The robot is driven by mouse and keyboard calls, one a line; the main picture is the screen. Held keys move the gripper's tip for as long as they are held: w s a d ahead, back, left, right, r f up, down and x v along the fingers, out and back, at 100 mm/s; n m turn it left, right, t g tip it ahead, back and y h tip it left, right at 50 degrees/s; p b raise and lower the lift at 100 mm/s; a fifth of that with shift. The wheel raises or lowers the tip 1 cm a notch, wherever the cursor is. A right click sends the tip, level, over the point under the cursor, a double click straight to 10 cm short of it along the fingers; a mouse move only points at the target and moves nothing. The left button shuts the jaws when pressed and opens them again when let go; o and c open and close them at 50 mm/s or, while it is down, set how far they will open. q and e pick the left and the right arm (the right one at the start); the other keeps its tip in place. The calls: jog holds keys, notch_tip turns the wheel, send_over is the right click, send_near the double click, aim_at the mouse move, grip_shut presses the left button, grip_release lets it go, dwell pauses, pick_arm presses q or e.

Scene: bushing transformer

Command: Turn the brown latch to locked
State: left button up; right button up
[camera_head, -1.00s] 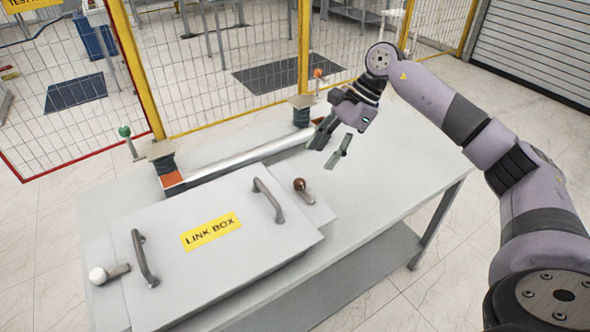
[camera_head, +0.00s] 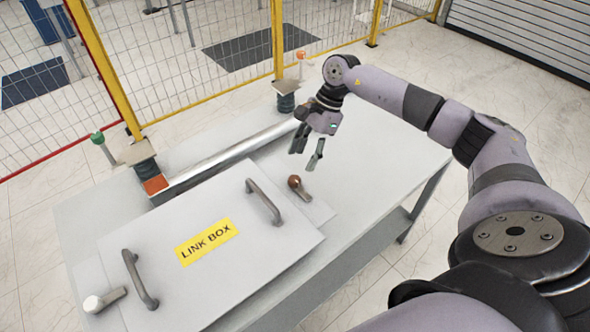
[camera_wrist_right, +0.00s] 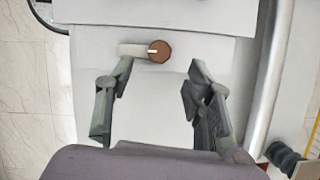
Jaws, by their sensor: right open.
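The brown latch (camera_head: 295,182) is a round brown knob with a short grey lever, on the flange at the right side of the grey link box (camera_head: 215,285). In the right wrist view the brown latch (camera_wrist_right: 158,51) shows ahead of the fingertips, with a white mark on its knob and its pale lever pointing left. My right gripper (camera_head: 307,160) is open and empty, above the table just behind and to the right of the latch. In the wrist view the right gripper's fingers (camera_wrist_right: 160,72) are spread wide, with the latch beyond them and apart from them. My left gripper is not in view.
The box lid has two grey handles (camera_head: 264,201) and a yellow LINK BOX label. A white latch (camera_head: 104,300) is at its left front. A silver bar (camera_head: 232,156) runs behind the box between two dark insulators. The table (camera_head: 385,165) is clear at right.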

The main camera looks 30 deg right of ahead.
aim_at(294, 179)
jog(key=p+x, duration=0.1)
jog(key=x, duration=0.5)
jog(key=shift+p, duration=0.4)
jog(key=shift+a+f, duration=0.25)
jog(key=shift+f, duration=0.5)
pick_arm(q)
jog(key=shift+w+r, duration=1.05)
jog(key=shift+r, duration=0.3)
pick_arm(e)
jog(key=c, duration=1.1)
